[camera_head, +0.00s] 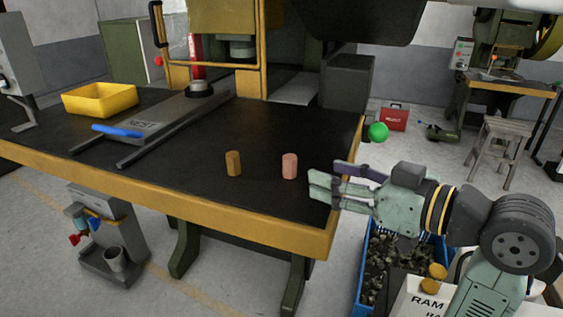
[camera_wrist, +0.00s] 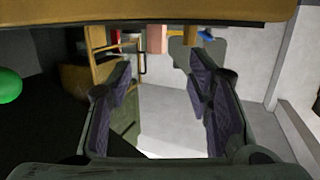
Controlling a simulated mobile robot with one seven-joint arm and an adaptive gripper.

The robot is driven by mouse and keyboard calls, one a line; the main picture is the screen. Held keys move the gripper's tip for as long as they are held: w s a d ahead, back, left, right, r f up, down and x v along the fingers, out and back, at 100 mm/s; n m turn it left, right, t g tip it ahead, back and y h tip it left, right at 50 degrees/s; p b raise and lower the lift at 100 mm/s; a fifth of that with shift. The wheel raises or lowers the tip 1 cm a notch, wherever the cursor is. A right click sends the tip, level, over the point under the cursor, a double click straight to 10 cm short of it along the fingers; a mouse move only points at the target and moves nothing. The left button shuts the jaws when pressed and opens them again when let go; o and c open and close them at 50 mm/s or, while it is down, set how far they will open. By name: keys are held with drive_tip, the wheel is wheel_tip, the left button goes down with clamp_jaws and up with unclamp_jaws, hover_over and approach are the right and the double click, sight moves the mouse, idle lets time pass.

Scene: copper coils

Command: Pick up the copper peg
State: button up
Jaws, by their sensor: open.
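Two short upright pegs stand on the black table top (camera_head: 190,135) near its front right. The pinkish copper peg (camera_head: 290,166) is on the right, and a brown-gold peg (camera_head: 233,163) is to its left, apart from it. My gripper (camera_head: 326,181) is just right of the pinkish peg at the table's right edge, its fingers spread and pointing left, with nothing between them. In the wrist view the pinkish peg (camera_wrist: 156,40) shows beyond the open fingers (camera_wrist: 158,78), with the brown-gold peg (camera_wrist: 189,35) to its right.
A yellow bin (camera_head: 100,99), a blue-handled tool (camera_head: 117,130) and metal rails (camera_head: 165,128) lie at the table's left and middle. A green ball (camera_head: 378,132) appears above my gripper. A blue crate (camera_head: 361,270) of scrap is below my arm. The table around the pegs is clear.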

sight(296, 178)
drive_tip(key=x, duration=0.9)
drive_tip(key=shift+w+d, duration=0.1)
drive_tip(key=shift+w, duration=0.1)
clamp_jaws()
idle(0.3)
